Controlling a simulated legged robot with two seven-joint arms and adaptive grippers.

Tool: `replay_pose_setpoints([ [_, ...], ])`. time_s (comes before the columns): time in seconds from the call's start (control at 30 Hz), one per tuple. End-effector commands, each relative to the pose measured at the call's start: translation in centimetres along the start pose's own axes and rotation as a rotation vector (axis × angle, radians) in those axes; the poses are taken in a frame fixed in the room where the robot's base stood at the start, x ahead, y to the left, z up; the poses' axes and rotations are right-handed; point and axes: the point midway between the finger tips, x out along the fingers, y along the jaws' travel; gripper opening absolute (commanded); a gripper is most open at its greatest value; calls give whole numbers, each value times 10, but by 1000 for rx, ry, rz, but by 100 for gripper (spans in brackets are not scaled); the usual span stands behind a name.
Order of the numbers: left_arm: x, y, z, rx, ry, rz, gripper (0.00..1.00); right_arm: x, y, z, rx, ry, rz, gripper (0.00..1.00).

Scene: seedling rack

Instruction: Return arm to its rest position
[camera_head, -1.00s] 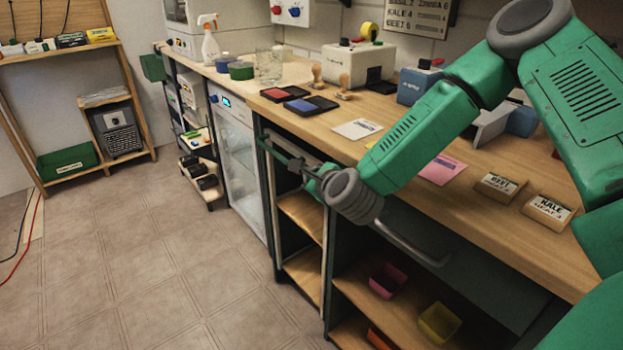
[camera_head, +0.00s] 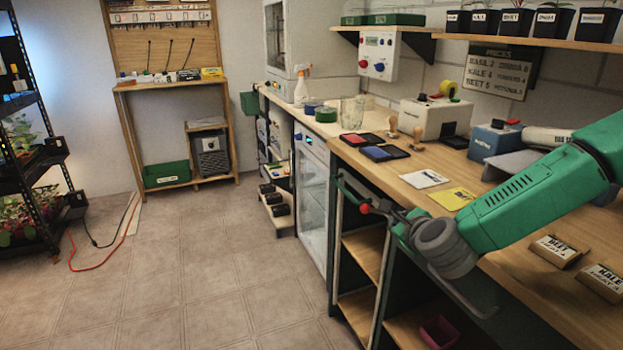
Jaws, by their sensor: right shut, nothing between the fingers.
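My right arm (camera_head: 540,190) is green and comes in from the right, over the front part of the wooden workbench (camera_head: 470,215). Its grey ringed wrist (camera_head: 445,247) is at the bench's front edge. My right gripper (camera_head: 358,195) points left and away, just in front of the bench edge near the glass-door fridge. It is shut with nothing in it. I cannot tell whether it touches the bench front. My left gripper is out of view.
On the bench are two ink pads (camera_head: 384,153), a yellow card (camera_head: 452,198), a blue box (camera_head: 494,140) and seed packets (camera_head: 556,250). A drawer handle (camera_head: 470,300) juts out below the wrist. A plant rack (camera_head: 40,165) stands left.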

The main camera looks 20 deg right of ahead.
Motion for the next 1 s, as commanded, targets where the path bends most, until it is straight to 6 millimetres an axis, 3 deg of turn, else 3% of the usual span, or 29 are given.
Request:
replay_pose_setpoints([
  [0.17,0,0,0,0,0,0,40,-3,18,-6,-83,6,40,0],
  [0.27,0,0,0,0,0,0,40,-12,57,-22,-275,14,130,0],
  [0.37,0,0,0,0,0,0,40,-33,114,-54,-595,11,284,0],
  [0.47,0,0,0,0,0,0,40,-67,170,-97,-965,-26,471,0],
  [0.6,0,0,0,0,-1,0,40,-128,225,-167,-1476,-144,755,0],
  [0.7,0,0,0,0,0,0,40,-175,244,-215,-1806,-278,961,0],
  [0.8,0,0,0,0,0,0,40,-216,250,-252,-2063,-431,1138,0],
  [0.9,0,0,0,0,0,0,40,-245,247,-276,-2231,-563,1265,0],
  [1.0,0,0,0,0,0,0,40,-260,244,-288,-2317,-647,1333,0],
])
